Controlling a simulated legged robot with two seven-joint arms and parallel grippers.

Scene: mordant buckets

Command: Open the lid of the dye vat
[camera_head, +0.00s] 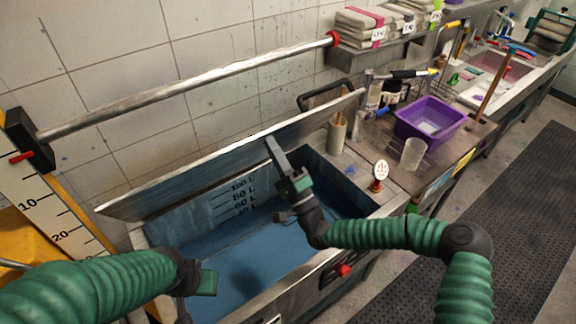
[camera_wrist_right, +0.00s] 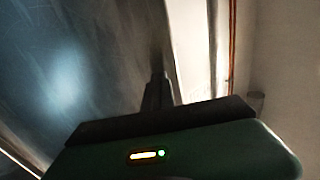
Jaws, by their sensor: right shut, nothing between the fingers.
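The dye vat (camera_head: 320,160) is a steel tub with blue liquid and litre marks on its inner wall. Its long metal lid (camera_head: 165,186) is raised and tilted up along the wall side, so the vat's inside shows. My right gripper (camera_head: 271,143) is shut and empty, above the vat, with its fingertips at the lid's inner face; I cannot tell whether they touch. In the right wrist view its thin shut fingers (camera_wrist_right: 158,90) point along a dark grey surface. My left gripper (camera_head: 208,282) is low over the vat's near left side, its fingers mostly hidden.
A steel rail (camera_head: 200,88) runs along the tiled wall above the lid. A measuring board (camera_head: 38,205) stands at the left. A purple basin (camera_head: 428,118), a clear beaker (camera_head: 413,153) and a small dial (camera_head: 379,172) are right of the vat. Dark floor matting (camera_head: 490,220) lies at the right.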

